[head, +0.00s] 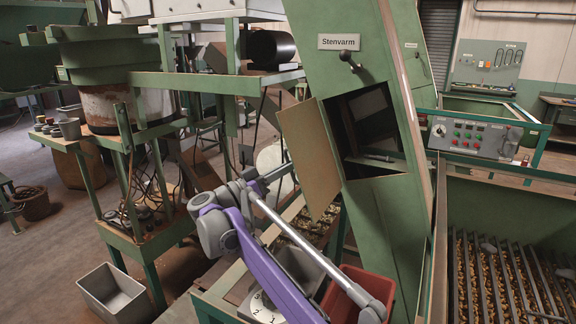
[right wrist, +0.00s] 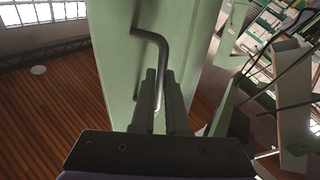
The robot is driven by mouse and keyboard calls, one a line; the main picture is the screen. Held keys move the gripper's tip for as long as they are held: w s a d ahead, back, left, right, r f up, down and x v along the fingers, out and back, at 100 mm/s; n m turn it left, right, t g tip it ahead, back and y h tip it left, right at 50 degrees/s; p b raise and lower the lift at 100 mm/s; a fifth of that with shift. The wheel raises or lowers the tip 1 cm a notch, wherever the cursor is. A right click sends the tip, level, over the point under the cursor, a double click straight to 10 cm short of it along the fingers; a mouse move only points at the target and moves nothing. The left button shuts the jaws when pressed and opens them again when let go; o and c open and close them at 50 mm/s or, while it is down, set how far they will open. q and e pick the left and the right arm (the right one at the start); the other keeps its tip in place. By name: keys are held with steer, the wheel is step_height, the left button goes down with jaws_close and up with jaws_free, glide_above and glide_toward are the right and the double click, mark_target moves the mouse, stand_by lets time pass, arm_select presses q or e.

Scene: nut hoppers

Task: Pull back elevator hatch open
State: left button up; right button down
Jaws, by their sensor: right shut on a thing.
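The elevator (head: 384,230) is a leaning green column labelled "Stenvarm". A tan-faced hatch panel (head: 308,158) stands swung out to the left of a dark opening (head: 372,125) in it. My right gripper (head: 280,170) is at the far left side of this panel, partly hidden in the head view. In the right wrist view, its fingers (right wrist: 160,80) are shut on a dark bent handle (right wrist: 152,36) on a green panel face (right wrist: 116,55). My left gripper is not in view.
A red bin (head: 345,292) and a grey bin (head: 298,268) stand below the panel. A control box (head: 475,140) and a hopper with bars over nuts (head: 505,275) are at the right. A green stand is at the left, with open floor (head: 50,255) beyond.

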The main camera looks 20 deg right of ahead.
steer(key=shift+d+r, duration=0.1)
steer(key=shift+r, duration=0.05)
steer(key=c, duration=0.9)
jaws_free()
steer(key=b+v, duration=0.1)
steer(key=v, duration=1)
steer(key=shift+d, duration=0.1)
